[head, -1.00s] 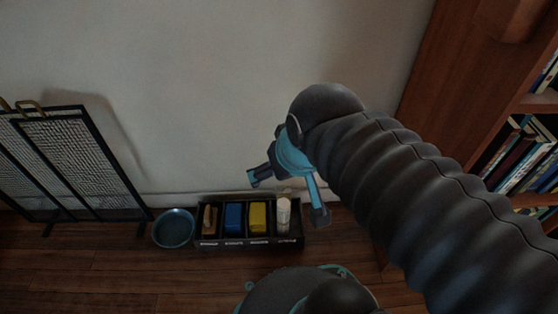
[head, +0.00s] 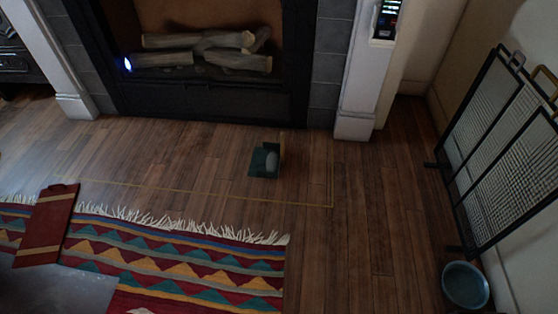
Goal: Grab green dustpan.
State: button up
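A small dark green dustpan (head: 257,162) lies on the wooden floor in front of the fireplace, near the middle of the head view. My gripper is not in view in the head picture now.
A patterned fringed rug (head: 190,262) covers the lower left, with a red board-like item (head: 47,222) on it. The fireplace (head: 215,105) is behind the dustpan. A mesh screen (head: 503,150) and a teal bowl (head: 465,286) stand at the right. Floor around the dustpan is clear.

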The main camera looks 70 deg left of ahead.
aim_at(266, 162)
jog(key=u, duration=2.65)
